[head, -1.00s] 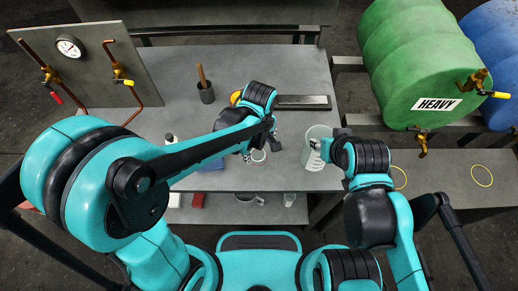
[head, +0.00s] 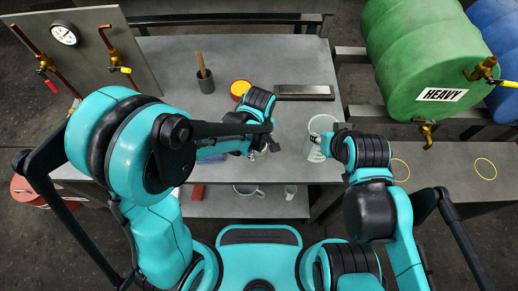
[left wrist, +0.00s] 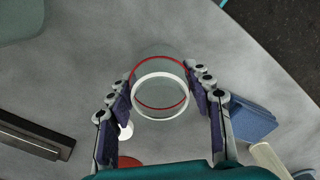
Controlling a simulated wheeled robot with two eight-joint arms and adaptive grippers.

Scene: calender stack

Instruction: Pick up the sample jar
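The sample jar looks like the clear round vessel (left wrist: 160,98) with a white rim and red bands in the left wrist view. My left gripper (left wrist: 162,82) has its two fingers spread on either side of it. I cannot tell whether the pads touch the glass. In the head view my left gripper (head: 270,143) hangs over the table's near part, and my arm mostly hides the jar.

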